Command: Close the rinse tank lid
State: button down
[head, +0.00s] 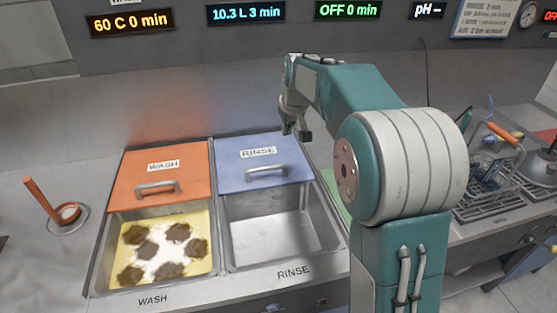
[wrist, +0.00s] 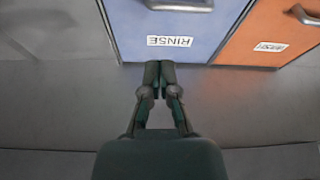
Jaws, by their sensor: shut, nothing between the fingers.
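The blue rinse lid (head: 235,177) covers the back part of the rinse tank (head: 312,238), and the tank's front part is open, with a bare metal inside. The lid has a metal bar handle (head: 267,171) near its front edge. In the wrist view the lid (wrist: 165,22) appears upside down, with its handle (wrist: 180,5) cut off at the top. My gripper (head: 303,135) is near the lid's back right corner in the head view. In the wrist view my gripper (wrist: 159,66) is shut and empty, its tips at the lid's back edge. I cannot tell whether they touch it.
The orange wash lid (head: 135,184) sits left of the rinse lid, and the open wash tank (head: 203,257) holds yellow liquid with several brown lumps. A wall with display panels (head: 245,13) rises behind. A rack with tools (head: 487,178) stands at right.

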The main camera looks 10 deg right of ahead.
jog(key=w+d+f, duration=0.1)
jog(key=w+f, duration=0.4)
jog(key=w, duration=0.1)
send_near(274, 163)
jog(key=shift+g, duration=0.3)
jog(key=x, duration=0.5)
jog(key=shift+w+f, duration=0.1)
jog(key=shift+w, duration=0.2)
jog(key=shift+s+r, duration=0.25)
jog(key=shift+s, duration=0.45)
jog(key=shift+s+d+r, duration=0.1)
jog(key=shift+s+d, duration=0.15)
jog(key=shift+s, duration=0.35)
jog(key=shift+s+d, duration=0.25)
jog(key=shift+s, duration=0.4)
jog(key=shift+a, duration=0.1)
jog(key=shift+s, duration=0.15)
